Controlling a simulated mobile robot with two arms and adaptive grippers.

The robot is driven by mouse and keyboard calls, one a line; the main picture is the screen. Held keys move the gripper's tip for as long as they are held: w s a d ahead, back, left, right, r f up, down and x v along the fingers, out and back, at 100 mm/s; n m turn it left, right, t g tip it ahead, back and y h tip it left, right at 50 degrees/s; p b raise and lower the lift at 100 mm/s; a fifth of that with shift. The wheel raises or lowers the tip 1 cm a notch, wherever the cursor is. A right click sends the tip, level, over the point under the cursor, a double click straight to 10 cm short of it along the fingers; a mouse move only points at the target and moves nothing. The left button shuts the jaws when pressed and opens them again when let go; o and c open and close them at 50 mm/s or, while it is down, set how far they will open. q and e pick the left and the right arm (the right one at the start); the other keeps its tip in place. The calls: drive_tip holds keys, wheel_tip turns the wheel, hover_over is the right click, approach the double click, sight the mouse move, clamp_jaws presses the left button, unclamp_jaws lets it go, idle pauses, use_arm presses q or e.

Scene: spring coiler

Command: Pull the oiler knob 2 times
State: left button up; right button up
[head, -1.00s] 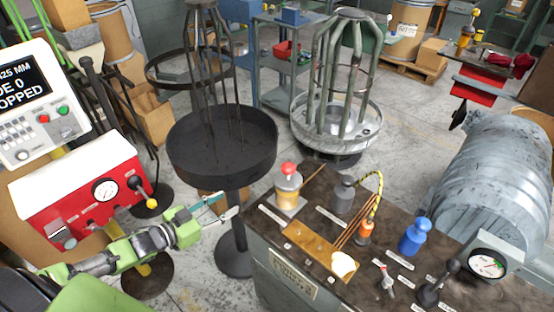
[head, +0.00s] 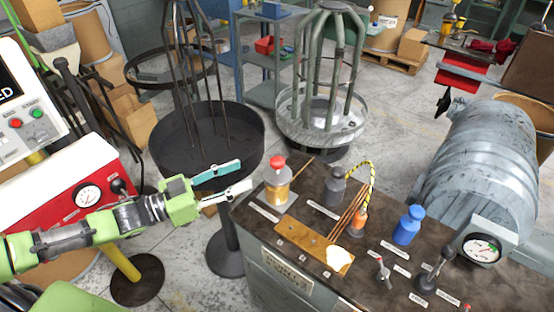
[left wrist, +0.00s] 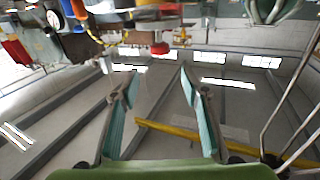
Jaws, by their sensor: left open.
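The oiler (head: 277,188) stands on the near left corner of the dark bench top. It is a jar with an amber lower part and a grey top, capped by a round red knob (head: 277,161). My left gripper (head: 246,174) is open and empty, just left of the oiler, at about the height of its upper half. Its fingers point right toward the oiler, with a visible gap in the picture. In the left wrist view, whose picture looks upside down, a red knob (left wrist: 160,48) shows ahead between the spread teal-padded fingers (left wrist: 158,75). My right gripper is not in view.
A black round pan stand (head: 207,150) is behind my left gripper. A red gauge box (head: 60,195) stands at left.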

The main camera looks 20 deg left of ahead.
sight(277, 159)
use_arm(q)
drive_tip(key=p+x, duration=0.1)
drive_tip(key=x, duration=0.9)
drive_tip(key=shift+w+d, duration=0.2)
drive_tip(key=shift+w+d+p, duration=0.3)
drive_tip(key=shift+w+d, duration=0.15)
drive_tip(key=shift+w, duration=0.05)
drive_tip(key=shift+c, duration=0.4)
clamp_jaws()
